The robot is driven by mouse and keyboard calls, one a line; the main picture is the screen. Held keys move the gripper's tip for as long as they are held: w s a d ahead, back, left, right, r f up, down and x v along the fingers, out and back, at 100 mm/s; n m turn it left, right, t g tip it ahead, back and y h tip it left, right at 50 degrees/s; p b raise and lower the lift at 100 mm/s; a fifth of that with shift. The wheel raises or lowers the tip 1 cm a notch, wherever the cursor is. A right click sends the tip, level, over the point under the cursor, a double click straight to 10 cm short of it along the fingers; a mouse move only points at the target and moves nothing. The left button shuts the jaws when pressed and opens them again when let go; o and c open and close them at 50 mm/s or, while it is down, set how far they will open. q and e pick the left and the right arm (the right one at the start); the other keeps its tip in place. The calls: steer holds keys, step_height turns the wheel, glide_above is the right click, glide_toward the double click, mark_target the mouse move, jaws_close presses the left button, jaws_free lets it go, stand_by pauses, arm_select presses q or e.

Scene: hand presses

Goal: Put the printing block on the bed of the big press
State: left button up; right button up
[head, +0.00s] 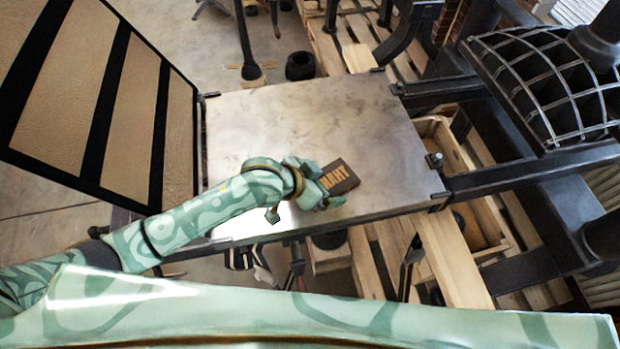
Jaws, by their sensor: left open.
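The printing block (341,177) is a small dark brown block with raised tan letters. In the head view it appears to lie on the bed (265,120) of the big press, a flat grey metal plate, near its front middle. My left gripper (326,184) reaches in from the left over the bed. It is open, with its fingers close to the block's left side and front edge. I cannot tell whether a finger touches the block. The fingers hide part of the block's left end. My right gripper is not in view.
A hinged frame (120,100) with tan panels and black bars stands raised at the bed's left. The press's dark ironwork and a heavy gridded platen (540,85) are at the right. Wooden pallets (455,265) lie below. The back of the bed is clear.

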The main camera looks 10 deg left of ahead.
arm_select(q)
steer(key=p+v, duration=0.2)
steer(key=v, duration=0.9)
steer(key=shift+p, duration=0.4)
steer(key=shift+s, duration=0.2)
stand_by(0.6)
